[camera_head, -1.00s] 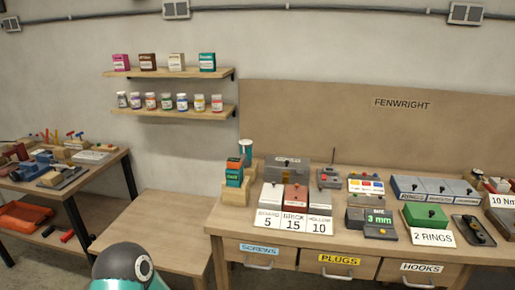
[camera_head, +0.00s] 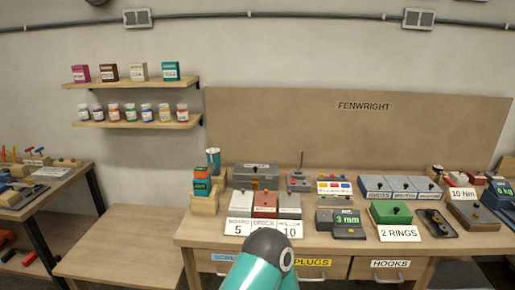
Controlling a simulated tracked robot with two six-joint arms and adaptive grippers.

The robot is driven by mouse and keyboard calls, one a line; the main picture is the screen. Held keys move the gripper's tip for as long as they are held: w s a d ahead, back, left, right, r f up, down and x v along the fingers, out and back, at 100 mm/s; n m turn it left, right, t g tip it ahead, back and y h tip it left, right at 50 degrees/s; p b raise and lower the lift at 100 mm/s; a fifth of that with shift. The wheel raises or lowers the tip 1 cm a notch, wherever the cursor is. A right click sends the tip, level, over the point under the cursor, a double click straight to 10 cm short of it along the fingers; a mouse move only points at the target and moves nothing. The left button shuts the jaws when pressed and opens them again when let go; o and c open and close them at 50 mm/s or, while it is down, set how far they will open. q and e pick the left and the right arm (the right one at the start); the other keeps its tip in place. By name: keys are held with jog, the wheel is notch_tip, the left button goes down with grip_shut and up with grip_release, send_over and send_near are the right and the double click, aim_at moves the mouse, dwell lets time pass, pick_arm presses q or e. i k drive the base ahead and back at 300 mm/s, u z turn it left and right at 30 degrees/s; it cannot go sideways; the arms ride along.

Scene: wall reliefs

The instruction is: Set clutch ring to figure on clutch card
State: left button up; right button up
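A white card reading "10 Nm" (camera_head: 463,193) stands at the right of the workbench, in front of small dark items; it appears to be the clutch card. I cannot make out a clutch ring for certain; the items around the card are small and partly hidden by it. A brown block with a dark knob (camera_head: 474,214) lies just in front of the card. Neither gripper shows in the head view. A teal and black part of my arm rises at the bottom centre, well left of the card.
The workbench (camera_head: 205,234) holds a green box (camera_head: 382,216) with a "2 RINGS" card (camera_head: 399,233), a "3 mm" display (camera_head: 347,219), grey bins (camera_head: 375,188) and number cards (camera_head: 264,228). A scale reading "0 kg" (camera_head: 503,190) is at far right. A lower bare table (camera_head: 125,240) stands left.

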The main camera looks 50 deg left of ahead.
aim_at(215, 151)
jog(key=u, duration=0.2)
jog(key=k, duration=0.7)
jog(key=u, duration=0.85)
jog(key=i, duration=0.4)
jog(key=z, duration=0.05)
